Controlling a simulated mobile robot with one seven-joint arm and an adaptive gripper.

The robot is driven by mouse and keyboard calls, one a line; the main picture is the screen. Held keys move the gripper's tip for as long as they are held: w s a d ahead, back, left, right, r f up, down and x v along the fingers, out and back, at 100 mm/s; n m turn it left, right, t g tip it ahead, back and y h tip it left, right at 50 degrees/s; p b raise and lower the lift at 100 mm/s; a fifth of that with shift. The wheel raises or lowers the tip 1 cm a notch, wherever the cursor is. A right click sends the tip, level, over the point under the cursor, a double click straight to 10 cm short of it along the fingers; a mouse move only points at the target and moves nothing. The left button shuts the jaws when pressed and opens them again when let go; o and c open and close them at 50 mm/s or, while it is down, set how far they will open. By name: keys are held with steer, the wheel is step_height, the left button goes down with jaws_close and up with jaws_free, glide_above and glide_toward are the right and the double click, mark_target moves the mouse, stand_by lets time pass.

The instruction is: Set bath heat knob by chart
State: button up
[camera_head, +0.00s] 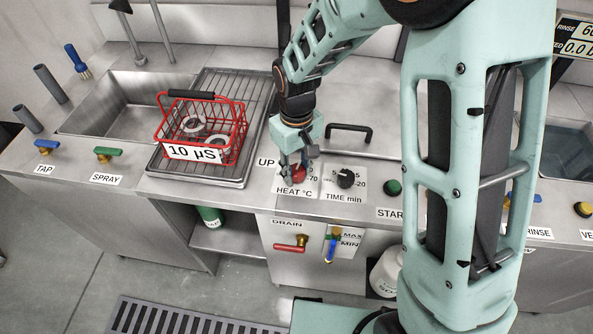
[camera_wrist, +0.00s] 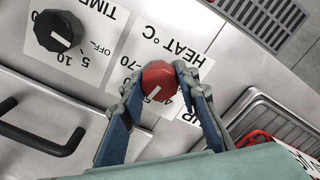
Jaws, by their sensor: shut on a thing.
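The red heat knob (camera_wrist: 160,80) sits on a white plate marked HEAT °C. My gripper (camera_wrist: 156,88) is shut on it, with one finger on each side. In the wrist view, the knob's white line points down and left; a 70 shows on the left of the scale, and the fingers hide part of the other numbers. In the head view, the heat knob (camera_head: 298,171) is partly covered by my gripper (camera_head: 294,170). No heat chart can be made out.
The black time knob (camera_head: 346,178) is close to the right of the heat knob. A black handle (camera_head: 350,128) stands behind. A red wire basket (camera_head: 232,128) carrying a 10 µS card holds rings on the drain rack at left. A green button (camera_head: 393,187) is farther right.

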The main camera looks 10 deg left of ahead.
mark_target(297, 169)
steer(key=m+b, duration=0.1)
steer(key=m, duration=0.4)
steer(key=shift+m, duration=0.4)
stand_by(0.3)
steer(key=o, duration=1.2)
steer(key=shift+c, duration=0.2)
step_height(297, 169, up, 12)
steer(key=shift+w, duration=0.1)
